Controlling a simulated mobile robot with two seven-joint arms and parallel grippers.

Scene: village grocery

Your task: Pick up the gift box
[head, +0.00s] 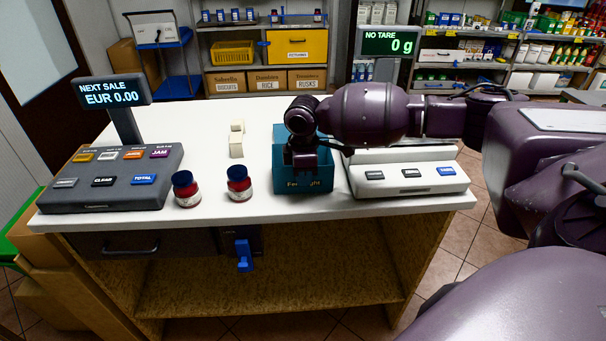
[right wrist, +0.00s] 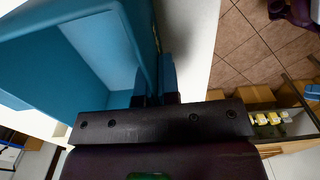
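The gift box (head: 289,187) is a teal, open-topped box with lettering on its front. It stands upright on the white counter, left of the scale. My right gripper (head: 302,163) is over the box, its arm reaching in from the right and hiding part of the rim. In the right wrist view the box's wall (right wrist: 142,30) runs down between my close-set fingers (right wrist: 156,98), which look shut on it. The box's inside (right wrist: 45,60) looks empty where it shows. Whether the base touches the counter is hard to tell. My left gripper is not in view.
The white counter (head: 265,202) holds a cash register (head: 110,180) at left, two red jars (head: 186,188) (head: 239,184), a small cream object (head: 236,140) and a scale (head: 415,178) close right of the box. Shelves stand behind.

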